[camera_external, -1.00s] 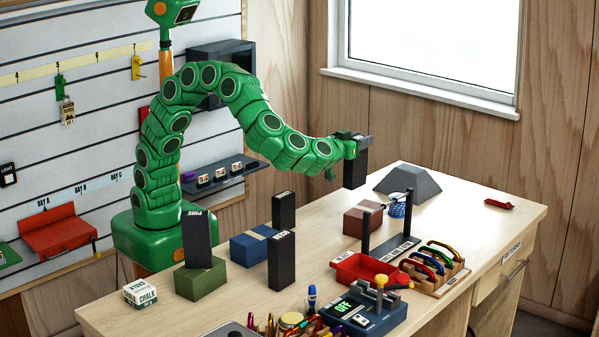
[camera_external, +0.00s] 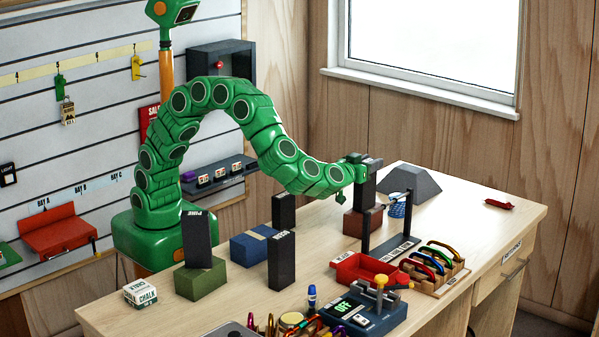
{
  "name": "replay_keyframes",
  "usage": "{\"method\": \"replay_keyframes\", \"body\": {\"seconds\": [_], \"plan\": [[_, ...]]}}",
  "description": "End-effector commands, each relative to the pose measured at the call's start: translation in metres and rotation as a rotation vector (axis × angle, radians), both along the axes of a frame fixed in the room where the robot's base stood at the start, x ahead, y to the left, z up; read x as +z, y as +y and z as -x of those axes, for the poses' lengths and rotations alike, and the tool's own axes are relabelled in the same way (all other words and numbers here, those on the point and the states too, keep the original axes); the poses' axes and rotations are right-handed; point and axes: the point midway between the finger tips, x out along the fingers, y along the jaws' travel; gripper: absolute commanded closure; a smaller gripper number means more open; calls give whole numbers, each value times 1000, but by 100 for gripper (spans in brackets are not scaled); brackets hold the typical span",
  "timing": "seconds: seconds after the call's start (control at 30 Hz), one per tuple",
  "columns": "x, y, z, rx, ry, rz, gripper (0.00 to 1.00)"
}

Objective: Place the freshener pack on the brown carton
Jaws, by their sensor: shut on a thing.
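The freshener pack, a tall dark upright block (camera_external: 365,190), is in my gripper (camera_external: 363,162), which is shut on its upper end. The brown carton (camera_external: 361,224) is directly below the pack on the right half of the table. The pack's lower end reaches the carton's top in the picture; I cannot tell whether it touches or hovers just above. A dark post of the rack in front hides part of the carton.
A dark rack with posts (camera_external: 366,228) stands close in front of the carton, and a grey wedge block (camera_external: 412,186) behind it. Similar dark packs stand on the green carton (camera_external: 201,283), beside the blue carton (camera_external: 249,249) and on the table (camera_external: 281,262).

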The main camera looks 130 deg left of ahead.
Motion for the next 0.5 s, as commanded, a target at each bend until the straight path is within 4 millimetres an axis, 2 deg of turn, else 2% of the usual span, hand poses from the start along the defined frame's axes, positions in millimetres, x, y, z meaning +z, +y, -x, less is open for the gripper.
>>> {"method": "replay_keyframes", "body": {"seconds": [0.3,0.33,0.5], "plan": [[-2,0,0,-1,0,0,100],[-3,0,0,-1,0,0,58],[-2,0,0,-1,0,0,34]]}}
